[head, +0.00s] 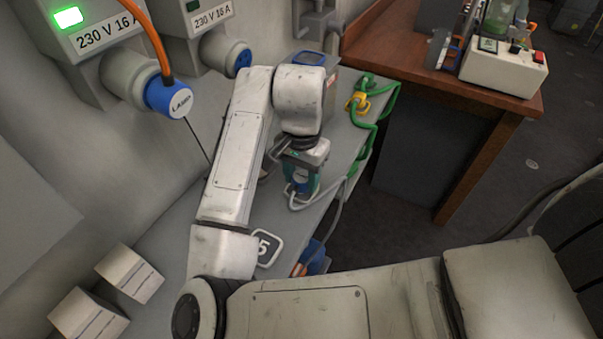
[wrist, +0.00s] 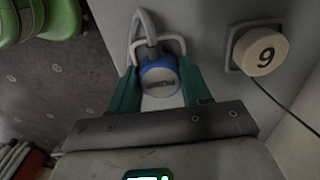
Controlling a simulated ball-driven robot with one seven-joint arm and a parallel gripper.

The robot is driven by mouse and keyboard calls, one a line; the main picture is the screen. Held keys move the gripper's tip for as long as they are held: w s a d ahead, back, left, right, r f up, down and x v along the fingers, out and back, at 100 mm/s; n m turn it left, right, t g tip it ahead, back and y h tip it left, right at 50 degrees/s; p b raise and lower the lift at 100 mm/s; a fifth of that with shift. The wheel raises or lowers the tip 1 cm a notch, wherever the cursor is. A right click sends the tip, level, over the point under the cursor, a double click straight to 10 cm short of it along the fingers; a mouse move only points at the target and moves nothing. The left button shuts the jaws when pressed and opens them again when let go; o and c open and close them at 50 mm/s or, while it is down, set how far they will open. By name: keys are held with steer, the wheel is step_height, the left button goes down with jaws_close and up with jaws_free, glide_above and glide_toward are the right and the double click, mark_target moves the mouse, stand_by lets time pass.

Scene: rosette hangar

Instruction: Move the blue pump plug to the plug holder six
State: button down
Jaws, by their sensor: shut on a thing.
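My gripper (head: 302,178) is shut on the blue pump plug (head: 292,190), low over the grey ledge. In the wrist view the plug (wrist: 160,82) has a blue collar and a pale face with upside-down lettering, between the two green fingers (wrist: 158,92). Its grey cable loops up behind it. A pale square frame (wrist: 181,44) shows behind the plug; I cannot tell whether the plug is seated in it. Beside it is a round marker (wrist: 262,51) that reads 9, or 6 if upside down like the plug's lettering.
Wall sockets (head: 125,80) hold a LAMP plug (head: 170,97) with orange cable. A green cable (head: 375,120) lies at the ledge's far end. A wooden desk (head: 440,80) stands right, and two white boxes (head: 130,272) lie front left.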

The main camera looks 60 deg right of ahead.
steer(key=shift+f, duration=0.4)
steer(key=shift+c, duration=2.1)
jaws_free()
steer(key=shift+r, duration=0.1)
step_height(320, 180, up, 11)
steer(key=p, duration=0.9)
steer(key=shift+p, duration=0.35)
steer(key=shift+s+f, duration=0.1)
steer(key=shift+f, duration=0.15)
